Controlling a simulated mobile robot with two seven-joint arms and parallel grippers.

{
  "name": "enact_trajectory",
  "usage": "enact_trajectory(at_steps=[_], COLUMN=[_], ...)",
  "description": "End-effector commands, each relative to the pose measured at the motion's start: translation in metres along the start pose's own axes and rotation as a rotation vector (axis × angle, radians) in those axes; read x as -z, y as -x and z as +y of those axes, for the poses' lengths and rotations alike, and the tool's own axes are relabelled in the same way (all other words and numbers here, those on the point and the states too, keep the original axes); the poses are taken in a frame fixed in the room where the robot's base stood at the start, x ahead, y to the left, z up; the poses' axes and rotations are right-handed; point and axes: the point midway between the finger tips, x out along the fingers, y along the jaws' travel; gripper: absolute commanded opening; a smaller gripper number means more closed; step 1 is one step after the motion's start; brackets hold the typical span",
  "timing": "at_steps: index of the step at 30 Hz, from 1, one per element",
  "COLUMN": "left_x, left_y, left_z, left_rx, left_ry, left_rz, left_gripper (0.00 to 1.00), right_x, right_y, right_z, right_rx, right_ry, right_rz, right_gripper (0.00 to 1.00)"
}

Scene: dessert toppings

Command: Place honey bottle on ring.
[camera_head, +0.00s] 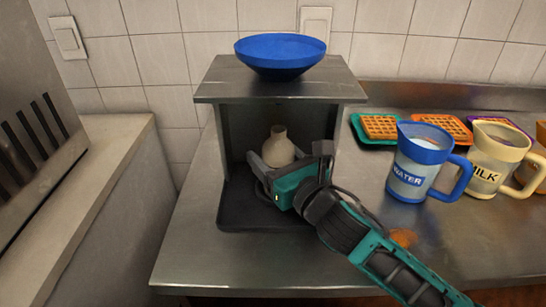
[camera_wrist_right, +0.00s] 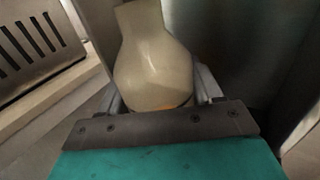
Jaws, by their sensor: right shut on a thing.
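The cream-coloured bottle (camera_head: 278,147), which I take as the honey bottle, stands about upright inside the open-fronted dispenser (camera_head: 280,88). My right gripper (camera_head: 286,157) reaches in from the front right and is shut on it. In the right wrist view the bottle (camera_wrist_right: 152,65) sits between the fingers (camera_wrist_right: 160,85), with an orange patch low on its body. I cannot make out a ring; the bottle's base is hidden by the gripper, so I cannot tell whether it touches the floor. My left gripper is not in view.
A blue bowl (camera_head: 280,55) tops the dispenser, whose side walls are close around the gripper. To the right stand a water jug (camera_head: 415,165), a milk jug (camera_head: 494,160) and waffles on coloured plates (camera_head: 380,127). An orange-brown spot (camera_head: 403,237) marks the counter. The front counter is mostly free.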

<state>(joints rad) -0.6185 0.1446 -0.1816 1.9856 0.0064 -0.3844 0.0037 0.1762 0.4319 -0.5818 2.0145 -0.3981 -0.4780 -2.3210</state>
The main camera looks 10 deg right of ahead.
Motion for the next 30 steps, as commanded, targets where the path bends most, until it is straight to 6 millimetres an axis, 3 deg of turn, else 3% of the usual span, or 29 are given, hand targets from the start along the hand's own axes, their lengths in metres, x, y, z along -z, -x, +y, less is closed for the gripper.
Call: enact_trajectory(at_steps=[4, 5, 12, 22, 30], left_x=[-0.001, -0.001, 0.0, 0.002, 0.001], left_y=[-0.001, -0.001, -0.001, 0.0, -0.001], left_z=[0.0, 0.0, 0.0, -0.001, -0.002], left_rx=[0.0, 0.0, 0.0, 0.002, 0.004], left_ry=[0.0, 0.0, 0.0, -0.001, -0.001], left_rz=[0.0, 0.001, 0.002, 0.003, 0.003], left_gripper=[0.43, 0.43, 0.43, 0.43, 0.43], right_x=[0.002, 0.003, 0.002, -0.002, 0.002], right_y=[0.0, 0.0, 0.0, 0.0, 0.045], right_z=[0.0, 0.0, 0.0, 0.0, 0.0], right_rx=[0.0, 0.0, 0.0, 0.0, -0.001], right_ry=[0.002, 0.002, 0.001, -0.001, 0.001], right_rz=[-0.002, 0.0, 0.0, -0.001, 0.004], right_gripper=[0.26, 0.66, 0.89, 0.9, 0.9])
